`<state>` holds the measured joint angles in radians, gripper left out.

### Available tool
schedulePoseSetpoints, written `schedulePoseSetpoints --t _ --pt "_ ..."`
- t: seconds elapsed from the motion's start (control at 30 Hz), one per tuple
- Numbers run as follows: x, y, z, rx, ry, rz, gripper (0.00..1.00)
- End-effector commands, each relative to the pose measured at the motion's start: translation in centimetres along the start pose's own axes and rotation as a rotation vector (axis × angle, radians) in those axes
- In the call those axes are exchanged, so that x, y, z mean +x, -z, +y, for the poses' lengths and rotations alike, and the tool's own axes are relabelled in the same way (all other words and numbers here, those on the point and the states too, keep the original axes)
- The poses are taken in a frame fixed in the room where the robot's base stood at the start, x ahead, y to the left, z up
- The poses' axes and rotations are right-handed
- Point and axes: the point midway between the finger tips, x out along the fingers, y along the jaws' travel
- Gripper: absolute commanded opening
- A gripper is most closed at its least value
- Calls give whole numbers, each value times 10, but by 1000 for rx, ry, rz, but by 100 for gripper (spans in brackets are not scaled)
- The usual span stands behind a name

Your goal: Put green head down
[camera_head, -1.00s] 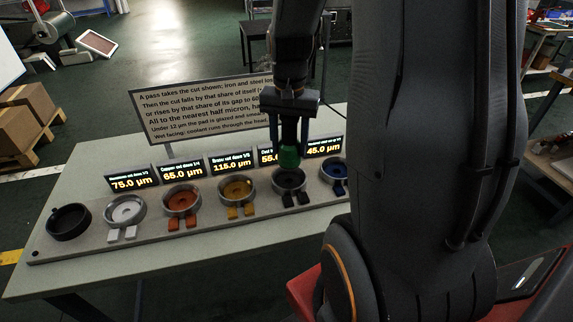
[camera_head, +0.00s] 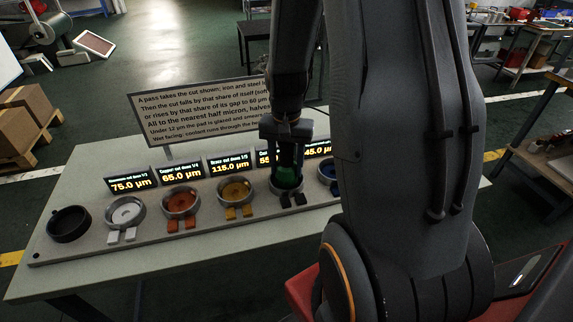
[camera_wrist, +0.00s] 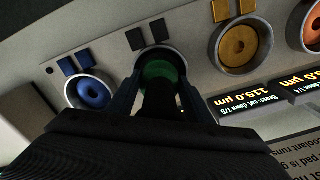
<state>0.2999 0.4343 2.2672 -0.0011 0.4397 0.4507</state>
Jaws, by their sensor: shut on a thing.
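A green head (camera_head: 287,175) sits low between the fingers of my gripper (camera_head: 288,170), which is shut on it. In the head view it is upright at the black-tabbed ring holder (camera_head: 287,193), with its lower end at or inside the rim. The wrist view shows the green head (camera_wrist: 160,72) within the ring (camera_wrist: 163,52), between my gripper's fingers (camera_wrist: 160,88). Whether it touches the bottom of the holder is hidden.
The same rail (camera_head: 100,241) carries a dark empty ring (camera_head: 69,223), then white (camera_head: 126,212), orange (camera_head: 181,202) and yellow (camera_head: 237,190) holders. A blue holder (camera_wrist: 90,92) is on the other side. Displays (camera_head: 230,164) and a text sign (camera_head: 195,116) stand behind.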

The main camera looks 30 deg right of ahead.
Motion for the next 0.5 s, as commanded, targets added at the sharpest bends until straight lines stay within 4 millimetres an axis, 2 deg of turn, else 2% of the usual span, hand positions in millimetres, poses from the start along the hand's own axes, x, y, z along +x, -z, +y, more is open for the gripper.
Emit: schedulePoseSetpoints --t 0.13,0.17,0.27,0.5 --pt "2 1 0 0 1 1 0" --pt "3 0 0 0 0 0 48" --pt "2 0 0 0 0 0 65" --pt "2 0 0 0 0 0 65"
